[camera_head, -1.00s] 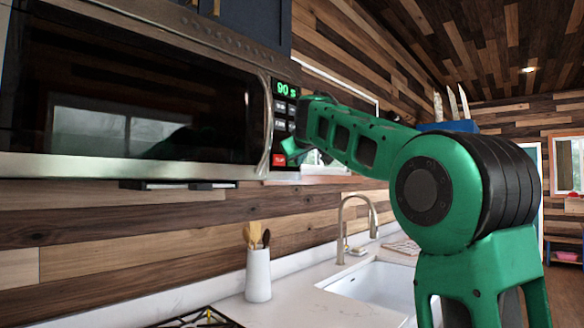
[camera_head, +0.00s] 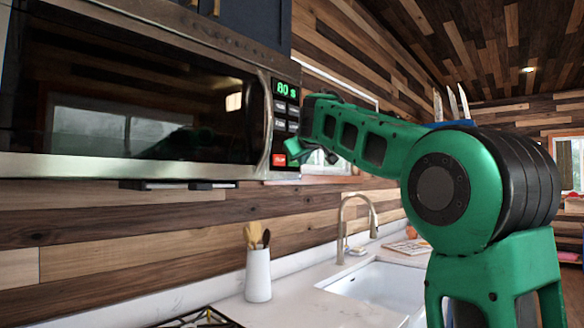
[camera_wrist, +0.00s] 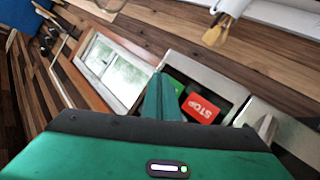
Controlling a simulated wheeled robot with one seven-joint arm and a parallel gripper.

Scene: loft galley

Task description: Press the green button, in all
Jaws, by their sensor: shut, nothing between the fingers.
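The microwave's control panel carries a green display (camera_head: 286,90) reading 80 s, with several grey buttons below it. A red STOP button (camera_head: 279,160) sits at the panel's bottom; it also shows in the wrist view (camera_wrist: 202,108). The green button (camera_wrist: 176,86) shows partly beside STOP in the wrist view. In the head view my gripper covers that spot. My gripper (camera_head: 295,150) is shut and empty, its green tip (camera_wrist: 160,98) close in front of the panel's lower part, by the green button. Whether it touches the button I cannot tell.
The microwave's vertical handle (camera_head: 266,125) stands out left of the panel. Below are a white utensil crock (camera_head: 258,276), a tap (camera_head: 342,225) and a white sink (camera_head: 375,285). A window (camera_wrist: 115,72) is beside the panel.

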